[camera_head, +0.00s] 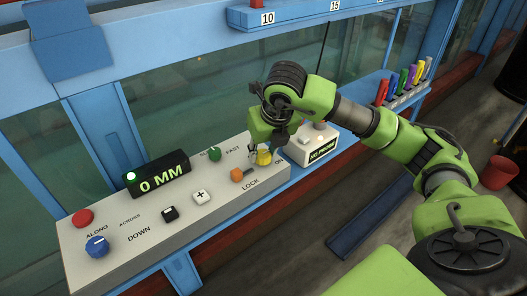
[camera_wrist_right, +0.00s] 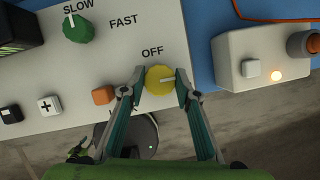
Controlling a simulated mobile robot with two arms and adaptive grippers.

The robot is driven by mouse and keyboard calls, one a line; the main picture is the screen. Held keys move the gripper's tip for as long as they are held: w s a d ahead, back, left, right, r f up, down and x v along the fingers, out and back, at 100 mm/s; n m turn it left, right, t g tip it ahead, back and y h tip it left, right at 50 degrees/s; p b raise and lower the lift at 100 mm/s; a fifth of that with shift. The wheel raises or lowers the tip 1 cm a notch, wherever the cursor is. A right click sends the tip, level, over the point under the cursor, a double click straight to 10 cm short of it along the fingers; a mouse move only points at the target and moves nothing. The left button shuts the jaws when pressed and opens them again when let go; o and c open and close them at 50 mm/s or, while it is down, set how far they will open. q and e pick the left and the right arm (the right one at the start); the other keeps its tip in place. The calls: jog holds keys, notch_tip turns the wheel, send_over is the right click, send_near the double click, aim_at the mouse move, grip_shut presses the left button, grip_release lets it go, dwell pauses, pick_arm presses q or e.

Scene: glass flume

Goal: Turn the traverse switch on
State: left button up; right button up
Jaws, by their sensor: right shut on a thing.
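A yellow knob (camera_wrist_right: 158,84) sits on the grey control panel (camera_wrist_right: 45,75), below the word OFF in the right wrist view. My right gripper (camera_wrist_right: 160,88) is shut on the knob, one finger on each side. In the head view the yellow knob (camera_head: 264,158) shows at the panel's right end, partly hidden by my right gripper (camera_head: 260,154). My left gripper is not in view.
The panel also carries an orange button (camera_head: 237,175), a green SLOW/FAST knob (camera_head: 214,153), white plus (camera_head: 200,197) and black (camera_head: 170,214) buttons, a blue knob (camera_head: 97,246), a red button (camera_head: 83,217) and a 0 MM display (camera_head: 160,178). A NO PROBE box (camera_head: 312,150) stands close right.

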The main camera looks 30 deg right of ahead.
jog(key=o, duration=1.1)
jog(key=shift+r, duration=0.1)
jog(key=v, duration=1.2)
